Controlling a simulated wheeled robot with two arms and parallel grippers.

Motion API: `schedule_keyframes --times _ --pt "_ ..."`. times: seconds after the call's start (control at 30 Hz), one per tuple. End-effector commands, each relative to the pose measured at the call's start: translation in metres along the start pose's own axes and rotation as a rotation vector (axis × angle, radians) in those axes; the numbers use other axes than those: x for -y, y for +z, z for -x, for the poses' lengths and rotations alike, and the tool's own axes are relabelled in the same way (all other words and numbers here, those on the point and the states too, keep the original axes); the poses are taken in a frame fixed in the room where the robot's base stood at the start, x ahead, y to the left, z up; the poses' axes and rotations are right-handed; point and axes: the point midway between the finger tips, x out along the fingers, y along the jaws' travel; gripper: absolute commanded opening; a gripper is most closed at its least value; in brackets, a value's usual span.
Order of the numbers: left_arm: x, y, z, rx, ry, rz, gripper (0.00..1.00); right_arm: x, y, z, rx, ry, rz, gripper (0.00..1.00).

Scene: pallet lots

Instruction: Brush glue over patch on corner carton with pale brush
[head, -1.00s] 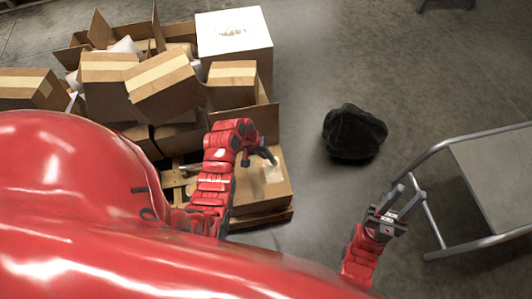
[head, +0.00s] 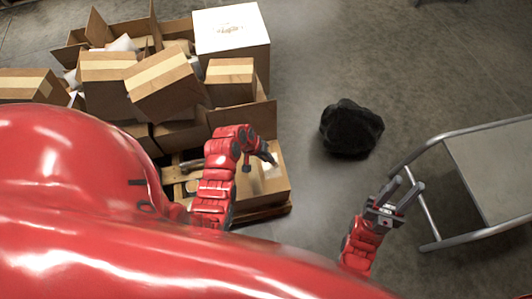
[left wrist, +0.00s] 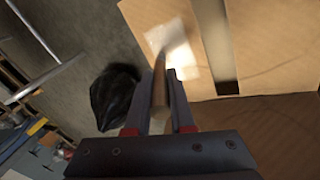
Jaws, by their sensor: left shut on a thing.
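The corner carton (head: 274,188) sits at the near right corner of the pallet. A pale patch (head: 270,171) lies on its top; the patch (left wrist: 178,47) also shows bright in the left wrist view. My left gripper (head: 266,157) is shut on the pale brush (left wrist: 160,85), a slim tan handle between the fingers. The brush points at the patch and its far end overlaps the patch's lower left part in the left wrist view. I cannot tell whether the bristles touch. My right gripper (head: 402,193) is open and empty, away from the cartons.
Several brown cartons (head: 160,82) are piled behind, with a white box (head: 232,45) at the back. A black bag (head: 351,129) lies on the floor. A metal-framed cart (head: 490,165) stands at the right.

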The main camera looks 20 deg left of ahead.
Motion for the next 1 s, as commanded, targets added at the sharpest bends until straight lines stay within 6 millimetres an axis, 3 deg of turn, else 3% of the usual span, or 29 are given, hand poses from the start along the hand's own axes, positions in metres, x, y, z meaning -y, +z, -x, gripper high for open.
schedule_keyframes --times 0.37,1.0 --pt "0.000 0.002 -0.001 0.001 0.000 0.001 0.00 0.000 0.000 -0.001 0.000 0.000 0.000 0.35" --pt "0.009 -0.018 -0.002 0.002 -0.002 0.002 0.00 0.000 0.001 0.007 0.000 0.000 0.000 0.35"
